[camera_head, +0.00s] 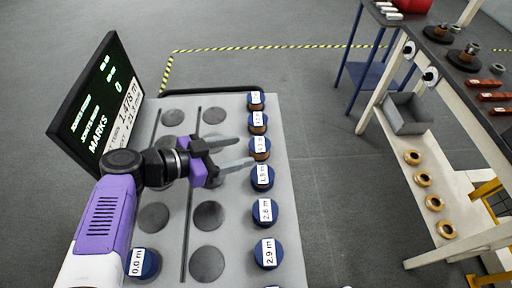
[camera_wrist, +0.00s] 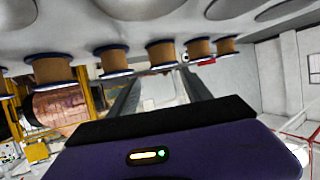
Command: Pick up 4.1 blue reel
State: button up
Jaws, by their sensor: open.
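Several blue-flanged reels with copper-coloured cores and white labels stand in a column along the right side of the grey table (camera_head: 172,222). The labels on the upper reels (camera_head: 257,121) are too small to read surely, so I cannot tell which is 4.1. Lower ones read about 1.9 (camera_head: 262,178), 2.6 (camera_head: 265,212) and 2.9 (camera_head: 268,254). My gripper (camera_head: 246,154) is open and empty, its fingers pointing right toward the third reel from the back (camera_head: 260,149). In the wrist view, a reel (camera_wrist: 162,52) shows between and beyond the open fingers (camera_wrist: 160,93).
A reel marked 0.0 (camera_head: 145,264) stands at the front left of the table. A black screen (camera_head: 95,105) stands at the left edge. Dark round discs (camera_head: 207,215) lie on the tabletop. A workbench with a grey bin (camera_head: 405,114) is at right, across open floor.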

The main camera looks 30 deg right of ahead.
aim_at(256, 146)
jog(key=shift+w+f, duration=0.3)
jog(key=shift+f, duration=0.35)
jog(key=x, duration=0.4)
jog(key=p+x, duration=0.1)
jog(key=x, duration=0.1)
jog(key=shift+w+d+r, duration=0.2)
jog(key=shift+d, duration=0.1)
jog(key=shift+d+f, duration=0.35)
jog(key=shift+d, duration=0.25)
jog(key=shift+c, duration=0.3)
